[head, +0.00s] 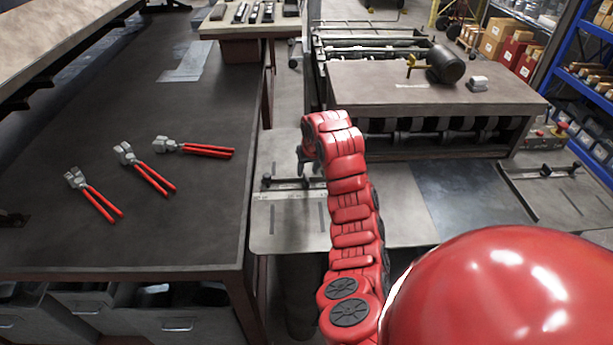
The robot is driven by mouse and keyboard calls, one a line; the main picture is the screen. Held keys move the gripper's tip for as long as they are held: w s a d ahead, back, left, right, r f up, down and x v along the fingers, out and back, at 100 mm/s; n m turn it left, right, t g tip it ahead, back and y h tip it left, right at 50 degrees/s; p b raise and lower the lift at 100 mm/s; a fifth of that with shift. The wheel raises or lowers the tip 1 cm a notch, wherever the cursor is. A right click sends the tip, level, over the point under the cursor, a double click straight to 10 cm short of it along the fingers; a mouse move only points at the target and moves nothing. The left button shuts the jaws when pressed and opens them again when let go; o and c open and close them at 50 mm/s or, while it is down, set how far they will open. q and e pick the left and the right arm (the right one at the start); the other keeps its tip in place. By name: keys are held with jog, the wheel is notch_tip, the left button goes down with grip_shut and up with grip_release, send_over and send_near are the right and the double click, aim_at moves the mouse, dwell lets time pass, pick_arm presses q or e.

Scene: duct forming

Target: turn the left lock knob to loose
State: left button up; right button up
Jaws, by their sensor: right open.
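A machine with a flat grey bed stands in the middle and right of the head view. A dark bar (288,184) lies across a slotted plate at the bed's left side. A small black knob (267,180), apparently the left lock knob, sits at its left end; its setting is too small to read. My right gripper (304,168) points down above the bar's right part, right of the knob and apart from it. It is open, and its fingers are small and partly hidden by my red wrist. My left gripper is not in view.
A dark workbench (130,220) on the left carries several red-handled pliers (150,175). The machine's raised top (385,90) holds a dark cylindrical motor (445,64). A similar bar (545,172) with a black knob lies at the right.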

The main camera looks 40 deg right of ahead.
aim_at(306, 177)
jog(key=shift+p+x, duration=0.4)
jog(key=shift+x, duration=1.7)
jog(key=shift+s, duration=0.1)
grip_shut()
